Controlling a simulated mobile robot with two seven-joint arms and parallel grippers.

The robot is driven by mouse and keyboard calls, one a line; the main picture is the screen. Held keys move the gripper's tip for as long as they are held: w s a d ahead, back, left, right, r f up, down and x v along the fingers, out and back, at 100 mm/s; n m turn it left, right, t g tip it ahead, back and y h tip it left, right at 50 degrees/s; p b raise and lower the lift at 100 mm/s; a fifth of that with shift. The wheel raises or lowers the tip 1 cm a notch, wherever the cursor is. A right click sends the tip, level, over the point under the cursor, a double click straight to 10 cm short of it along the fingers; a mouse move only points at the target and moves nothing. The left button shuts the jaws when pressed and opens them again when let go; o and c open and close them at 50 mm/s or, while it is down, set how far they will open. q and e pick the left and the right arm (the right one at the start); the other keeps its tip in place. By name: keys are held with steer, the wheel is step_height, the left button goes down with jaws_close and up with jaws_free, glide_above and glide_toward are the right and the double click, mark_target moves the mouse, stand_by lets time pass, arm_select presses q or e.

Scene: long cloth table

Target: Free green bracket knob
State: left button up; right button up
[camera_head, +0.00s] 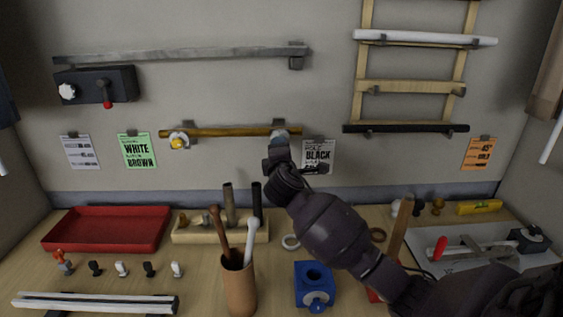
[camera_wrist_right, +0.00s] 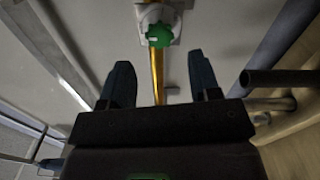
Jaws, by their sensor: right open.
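The green knob (camera_wrist_right: 160,36) sits on a pale bracket (camera_wrist_right: 158,14) at the brass rod (camera_wrist_right: 157,75) in the right wrist view. In the head view the brass rod (camera_head: 225,132) runs level along the wall, and my gripper hides the green knob at its right end. My right gripper (camera_wrist_right: 158,78) is open and empty, with its two fingers apart and the knob beyond their tips, roughly centred between them. It also shows in the head view (camera_head: 279,152), close to the right bracket. The left bracket has a yellow knob (camera_head: 177,142). My left gripper is out of view.
A grey rail (camera_head: 180,54) and a dark box (camera_head: 95,85) hang above left; a wooden ladder rack (camera_head: 410,86) hangs right. Paper cards hang below the rod. On the table are a red tray (camera_head: 105,245), a brown cup (camera_head: 239,285) with sticks and a blue block (camera_head: 314,297).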

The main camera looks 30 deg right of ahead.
steer(key=shift+v, duration=2.1)
steer(key=shift+f, duration=0.1)
